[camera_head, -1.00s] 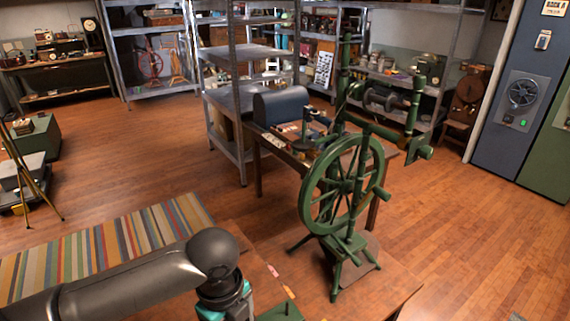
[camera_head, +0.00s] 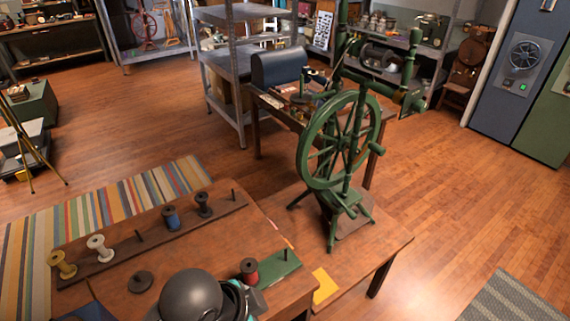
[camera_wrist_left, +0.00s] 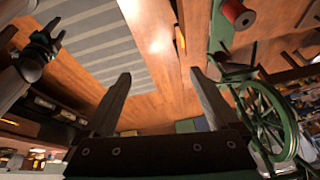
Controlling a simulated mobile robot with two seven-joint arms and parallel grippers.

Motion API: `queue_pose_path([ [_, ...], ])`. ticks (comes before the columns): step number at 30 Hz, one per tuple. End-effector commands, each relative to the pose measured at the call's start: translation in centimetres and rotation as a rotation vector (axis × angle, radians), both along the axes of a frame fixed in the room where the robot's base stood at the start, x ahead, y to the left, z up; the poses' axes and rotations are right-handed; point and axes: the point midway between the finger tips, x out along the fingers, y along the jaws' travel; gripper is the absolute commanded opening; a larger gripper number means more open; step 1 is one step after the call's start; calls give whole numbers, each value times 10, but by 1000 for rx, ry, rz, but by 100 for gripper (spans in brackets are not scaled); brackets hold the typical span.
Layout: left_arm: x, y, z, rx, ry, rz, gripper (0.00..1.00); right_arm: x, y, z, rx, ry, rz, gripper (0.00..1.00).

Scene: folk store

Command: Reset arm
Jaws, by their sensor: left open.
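My left arm is at the bottom of the head view, its dark rounded joint over the front of the wooden table (camera_head: 215,235). Its fingers are hidden there. In the left wrist view my left gripper (camera_wrist_left: 160,85) is open, its two fingers wide apart with nothing between them. A dark jointed part with claw-like ends shows at that view's left edge, perhaps my right arm (camera_wrist_left: 38,55); its jaws are unclear. My right gripper does not show in the head view.
A spool rack (camera_head: 105,262) and a red spool (camera_head: 249,270) on a green board (camera_head: 278,270) are close to my left arm. A green spinning wheel (camera_head: 304,155) stands behind them. Open floor (camera_head: 450,200) lies to the right.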

Motion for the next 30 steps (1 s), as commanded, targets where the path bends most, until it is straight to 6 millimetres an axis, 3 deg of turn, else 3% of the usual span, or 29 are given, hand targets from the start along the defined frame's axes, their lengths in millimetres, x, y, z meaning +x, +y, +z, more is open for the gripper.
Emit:
queue_pose_path([
  [6, -26, 45, -12, -46, 72, 446, 94, 0, 0, 0, 0, 0, 0, 50],
  [17, -79, 126, -27, 19, 127, 967, 94, 6, 0, 0, 0, -10, 0, 50],
  [26, -66, 122, -125, 35, 157, 951, 94, 8, 0, -27, 1, -13, 0, 50],
  [30, -67, 121, -184, 46, 176, 946, 94, 8, 0, -42, 1, -14, 0, 50],
])
